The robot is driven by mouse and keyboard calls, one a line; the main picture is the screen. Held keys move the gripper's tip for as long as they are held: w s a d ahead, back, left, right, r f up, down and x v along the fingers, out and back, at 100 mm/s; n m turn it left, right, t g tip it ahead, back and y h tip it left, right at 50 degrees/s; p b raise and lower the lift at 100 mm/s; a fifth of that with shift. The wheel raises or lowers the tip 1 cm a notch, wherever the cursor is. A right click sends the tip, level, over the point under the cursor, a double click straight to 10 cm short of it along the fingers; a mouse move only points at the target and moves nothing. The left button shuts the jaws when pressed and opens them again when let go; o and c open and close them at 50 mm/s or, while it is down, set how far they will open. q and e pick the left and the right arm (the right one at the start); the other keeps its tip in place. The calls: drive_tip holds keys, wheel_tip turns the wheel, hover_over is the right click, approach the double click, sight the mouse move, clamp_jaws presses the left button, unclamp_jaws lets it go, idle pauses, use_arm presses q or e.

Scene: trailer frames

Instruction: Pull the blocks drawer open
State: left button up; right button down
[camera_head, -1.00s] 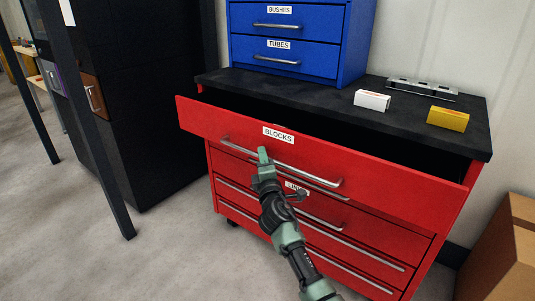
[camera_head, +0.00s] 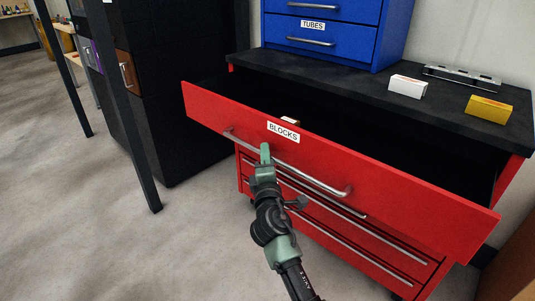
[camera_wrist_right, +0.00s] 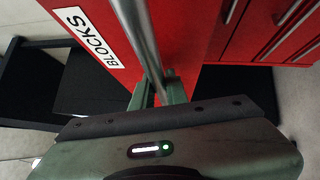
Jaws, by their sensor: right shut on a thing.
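The red blocks drawer (camera_head: 370,172), with its white BLOCKS label (camera_head: 283,132), is the top drawer of a red cabinet. It stands well out from the cabinet, and its dark inside shows behind the front panel. A small pale and brown thing (camera_head: 290,121) shows inside, mostly hidden by the panel. My right gripper (camera_head: 265,153) is shut on the drawer's metal bar handle (camera_head: 310,177), left of its middle. In the right wrist view the handle (camera_wrist_right: 140,35) runs between the fingers of my right gripper (camera_wrist_right: 157,92). My left gripper is not in view.
A white box (camera_head: 407,86), a yellow box (camera_head: 489,108) and a metal rail (camera_head: 462,77) lie on the black cabinet top (camera_head: 340,82). A blue drawer unit (camera_head: 330,30) stands at the back. A dark post (camera_head: 130,110) stands at left. Grey floor (camera_head: 190,235) lies clear in front.

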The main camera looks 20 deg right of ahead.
drive_tip(key=shift+f, duration=0.1)
drive_tip(key=c, duration=1.7)
unclamp_jaws()
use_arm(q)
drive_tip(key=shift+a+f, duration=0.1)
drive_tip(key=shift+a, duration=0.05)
use_arm(e)
drive_tip(key=v, duration=0.7)
drive_tip(key=shift+s, duration=0.4)
drive_tip(key=shift+a, duration=0.15)
